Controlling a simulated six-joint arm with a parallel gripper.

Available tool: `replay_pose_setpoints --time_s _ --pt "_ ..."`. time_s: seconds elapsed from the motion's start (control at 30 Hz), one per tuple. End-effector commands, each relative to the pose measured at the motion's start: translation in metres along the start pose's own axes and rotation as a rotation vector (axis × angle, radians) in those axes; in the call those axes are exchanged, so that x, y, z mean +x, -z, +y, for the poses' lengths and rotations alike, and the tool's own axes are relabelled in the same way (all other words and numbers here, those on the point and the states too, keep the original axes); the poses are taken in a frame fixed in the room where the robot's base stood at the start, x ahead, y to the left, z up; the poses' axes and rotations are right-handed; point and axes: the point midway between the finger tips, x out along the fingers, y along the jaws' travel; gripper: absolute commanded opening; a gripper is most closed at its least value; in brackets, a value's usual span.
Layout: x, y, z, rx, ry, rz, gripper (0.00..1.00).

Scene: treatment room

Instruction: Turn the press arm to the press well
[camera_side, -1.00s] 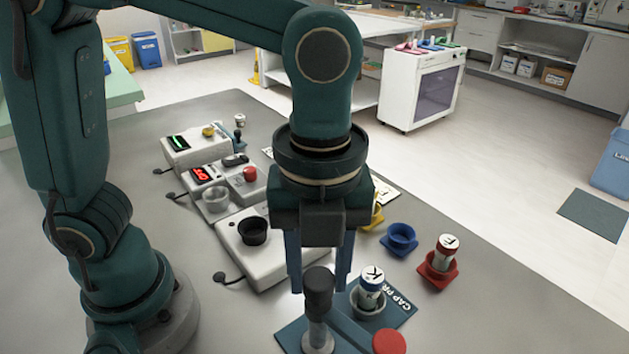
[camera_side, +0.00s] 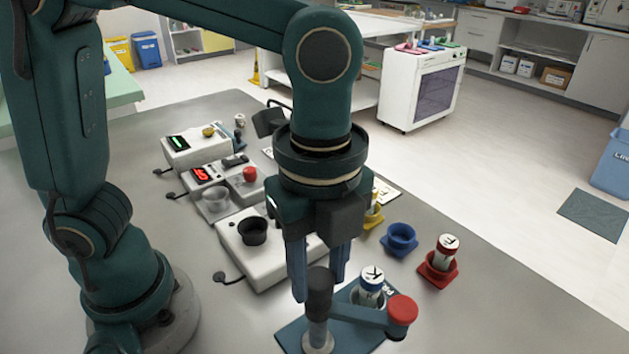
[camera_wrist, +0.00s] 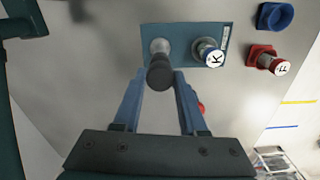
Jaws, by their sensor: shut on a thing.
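The press arm (camera_side: 358,315) is a teal bar with a red round pad (camera_side: 402,309) at its outer end. It turns on a metal post with a black knob (camera_side: 319,283). My gripper (camera_side: 320,290) points down, its blue fingers shut on the knob; the wrist view also shows the knob (camera_wrist: 160,74) between the fingertips. The press well (camera_side: 357,306) is a grey cup on the blue base plate (camera_side: 290,335), holding an upright white-capped vial marked K (camera_side: 371,284). The pad is right of and nearer the camera than the well, not over it. My fingers hide most of the bar in the wrist view.
A red holder (camera_side: 438,270) with a vial marked F (camera_side: 446,246) and an empty blue holder (camera_side: 400,238) stand behind and right. A yellow holder (camera_side: 373,215) is partly hidden. White devices, one with a black cup (camera_side: 253,231), stand left.

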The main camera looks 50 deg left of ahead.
Motion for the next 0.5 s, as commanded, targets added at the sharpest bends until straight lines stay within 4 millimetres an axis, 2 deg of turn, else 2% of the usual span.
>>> replay_pose_setpoints --time_s 0.5 --pt "-0.0015 -0.0009 0.0002 -0.490 0.002 -0.001 0.00"
